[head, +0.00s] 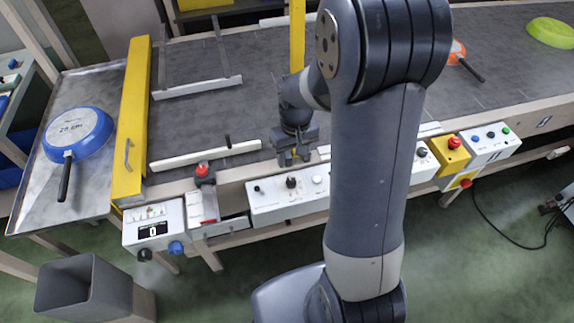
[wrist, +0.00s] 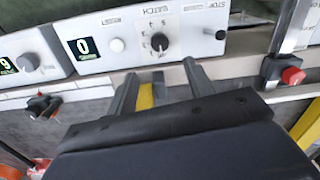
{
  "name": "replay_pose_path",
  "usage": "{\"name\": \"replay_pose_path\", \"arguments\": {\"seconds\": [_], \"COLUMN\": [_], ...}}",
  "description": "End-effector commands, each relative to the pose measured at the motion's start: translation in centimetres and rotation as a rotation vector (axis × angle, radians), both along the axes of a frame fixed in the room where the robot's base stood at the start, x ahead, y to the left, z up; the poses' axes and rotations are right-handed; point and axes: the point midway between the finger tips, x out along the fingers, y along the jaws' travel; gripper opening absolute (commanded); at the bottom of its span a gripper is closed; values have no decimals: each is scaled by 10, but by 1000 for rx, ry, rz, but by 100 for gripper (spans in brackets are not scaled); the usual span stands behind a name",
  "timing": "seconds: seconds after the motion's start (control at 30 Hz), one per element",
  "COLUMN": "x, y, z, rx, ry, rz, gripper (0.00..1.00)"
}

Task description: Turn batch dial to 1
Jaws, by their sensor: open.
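The batch dial (wrist: 159,42) is a small black knob with marks around it on a pale panel (wrist: 190,53) in the wrist view. A small display (wrist: 84,47) left of it reads 0. In the head view the dial (head: 291,182) is on the white control box (head: 268,208) at the conveyor's front edge. My gripper (head: 291,158) is just behind and above that box. In the wrist view my gripper (wrist: 159,72) has two fingers spread apart, with nothing between them, apart from the dial. The dial's exact pointer setting is too small to read.
A white button (head: 318,180) and a black knob (head: 257,190) flank the dial. A red button (head: 203,170) stands left of the box. A blue pan (head: 78,130) lies far left by a yellow gate (head: 133,120). My arm hides part of the panel row.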

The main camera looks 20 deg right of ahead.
Motion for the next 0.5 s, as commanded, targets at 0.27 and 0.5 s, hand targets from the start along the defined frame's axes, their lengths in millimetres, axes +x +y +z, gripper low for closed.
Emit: {"name": "replay_pose_path", "arguments": {"seconds": [0.27, 0.5], "x": [-2, -3], "y": [2, 3], "z": [-43, -81], "rx": [0, -1], "ry": [7, 6], "rz": [1, 1], "gripper": [50, 50]}}
